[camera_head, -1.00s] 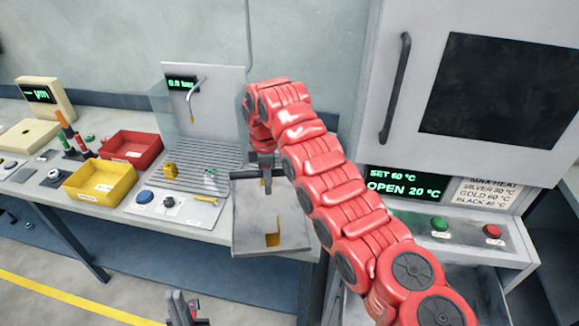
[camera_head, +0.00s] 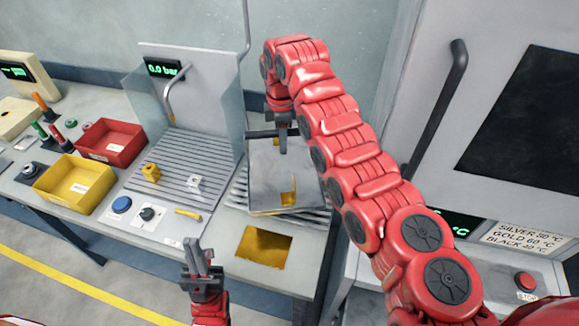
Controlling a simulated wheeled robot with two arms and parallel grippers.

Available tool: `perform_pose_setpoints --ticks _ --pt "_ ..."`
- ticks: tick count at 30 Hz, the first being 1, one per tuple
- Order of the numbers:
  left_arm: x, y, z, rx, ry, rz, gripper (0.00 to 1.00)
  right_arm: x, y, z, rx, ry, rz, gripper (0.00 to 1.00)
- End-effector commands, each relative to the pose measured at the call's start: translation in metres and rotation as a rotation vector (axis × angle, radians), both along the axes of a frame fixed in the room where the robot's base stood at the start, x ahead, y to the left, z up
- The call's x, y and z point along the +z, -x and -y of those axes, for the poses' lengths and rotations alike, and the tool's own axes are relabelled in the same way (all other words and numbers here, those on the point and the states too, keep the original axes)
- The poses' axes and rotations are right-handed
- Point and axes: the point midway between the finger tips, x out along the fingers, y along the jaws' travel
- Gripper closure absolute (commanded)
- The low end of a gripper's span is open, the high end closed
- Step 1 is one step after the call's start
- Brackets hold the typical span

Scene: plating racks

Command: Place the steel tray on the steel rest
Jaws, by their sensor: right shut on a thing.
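The steel tray (camera_head: 265,175) is a flat grey square plate with a small yellow patch near its front edge. My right gripper (camera_head: 283,143) is shut on the tray at its back edge, with the red arm reaching in from the right. The tray is over the ribbed steel rest (camera_head: 237,197), whose slats show at its left and front edges. The tray hides most of the rest, and I cannot tell whether they touch. My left gripper (camera_head: 202,262) is low in front of the bench, apart from the tray; its finger gap is unclear.
A ribbed sink plate (camera_head: 180,165) with a tap, small yellow and clear pieces and a glass side panel is left of the tray. Yellow (camera_head: 75,182) and red (camera_head: 110,142) bins stand further left. A cabinet with a handle (camera_head: 437,105) is right. A yellow recess (camera_head: 263,245) lies in front.

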Motion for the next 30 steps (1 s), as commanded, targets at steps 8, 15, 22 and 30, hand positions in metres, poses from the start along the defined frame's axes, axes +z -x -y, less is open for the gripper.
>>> perform_pose_setpoints --ticks 8,15,22,30 --pt "0.023 0.0 0.0 0.0 0.0 0.0 1.0 -0.035 0.003 0.001 -0.001 0.002 -0.011 1.0" --pt "0.034 0.0 0.0 0.0 0.0 0.0 1.0 -0.064 0.001 0.0 0.0 0.002 -0.004 1.0" --pt "0.048 0.0 0.0 0.0 0.0 0.0 1.0 -0.092 0.001 0.001 0.0 0.003 -0.003 1.0" --pt "0.046 0.0 0.0 0.0 0.0 0.0 1.0 -0.097 0.0 0.001 -0.001 0.001 0.001 1.0"
